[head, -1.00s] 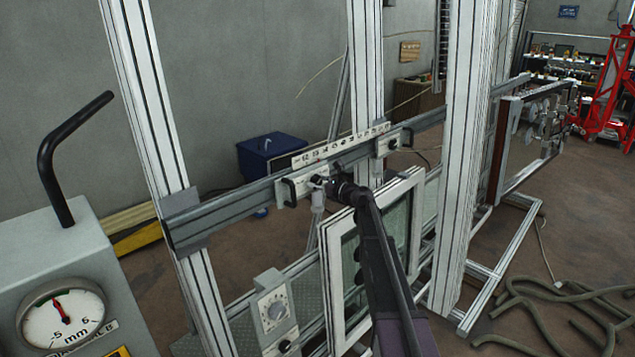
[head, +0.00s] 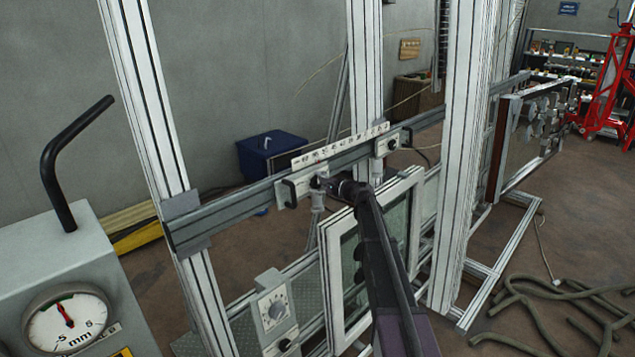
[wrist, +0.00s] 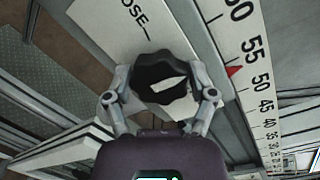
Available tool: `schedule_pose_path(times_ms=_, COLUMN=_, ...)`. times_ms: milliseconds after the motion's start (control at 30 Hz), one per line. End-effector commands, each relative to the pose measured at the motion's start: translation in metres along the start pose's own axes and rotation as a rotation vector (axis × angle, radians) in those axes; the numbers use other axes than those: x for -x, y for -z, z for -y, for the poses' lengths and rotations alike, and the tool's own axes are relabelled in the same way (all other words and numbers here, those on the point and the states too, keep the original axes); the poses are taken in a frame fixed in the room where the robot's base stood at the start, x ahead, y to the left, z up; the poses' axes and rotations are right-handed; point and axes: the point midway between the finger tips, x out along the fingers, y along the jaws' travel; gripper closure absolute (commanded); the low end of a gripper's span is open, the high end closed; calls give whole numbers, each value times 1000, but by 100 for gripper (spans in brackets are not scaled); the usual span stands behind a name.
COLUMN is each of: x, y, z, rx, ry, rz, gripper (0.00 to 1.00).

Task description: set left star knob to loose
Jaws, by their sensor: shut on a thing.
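The left star knob (wrist: 165,80) is black and lobed, with a white mark on its face, on a pale plate (wrist: 100,25). Lettering ending in "OSE" and a line stand on the plate at the knob's upper left. The white mark does not line up with that line; it lies toward the lower right half of the face. My gripper (wrist: 162,97) has one finger on each side of the knob and is shut on it. In the head view my gripper (head: 318,184) is at the left carriage (head: 291,190) on the rail and hides the knob.
A white scale (wrist: 250,70) with a red pointer runs beside the plate. A right carriage (head: 386,146) sits farther along the rail (head: 225,208). A white window frame (head: 334,285) stands below my arm. A grey box with a gauge (head: 68,322) stands at left.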

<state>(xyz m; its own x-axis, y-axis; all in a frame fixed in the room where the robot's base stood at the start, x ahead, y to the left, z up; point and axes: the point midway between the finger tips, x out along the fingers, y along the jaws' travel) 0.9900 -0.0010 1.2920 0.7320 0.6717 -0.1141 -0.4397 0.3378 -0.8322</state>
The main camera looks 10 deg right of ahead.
Motion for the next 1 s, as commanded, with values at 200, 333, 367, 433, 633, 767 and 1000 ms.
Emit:
schedule_pose_path(times_ms=200, x=-2, y=-2, z=0, rx=202, ry=-18, rz=-11, gripper=76)
schedule_pose_path(times_ms=333, x=-2, y=-2, z=0, rx=325, ry=-30, rz=-19, gripper=76)
schedule_pose_path(times_ms=367, x=-2, y=-3, z=0, rx=353, ry=-32, rz=-21, gripper=76)
schedule_pose_path(times_ms=433, x=-2, y=-3, z=0, rx=419, ry=-38, rz=-25, gripper=76)
schedule_pose_path(times_ms=633, x=-2, y=-3, z=-1, rx=607, ry=-55, rz=-38, gripper=76)
schedule_pose_path(times_ms=767, x=-2, y=-3, z=-1, rx=731, ry=-66, rz=-48, gripper=76)
schedule_pose_path(times_ms=1000, x=-2, y=-2, z=-2, rx=957, ry=-86, rz=-64, gripper=76)
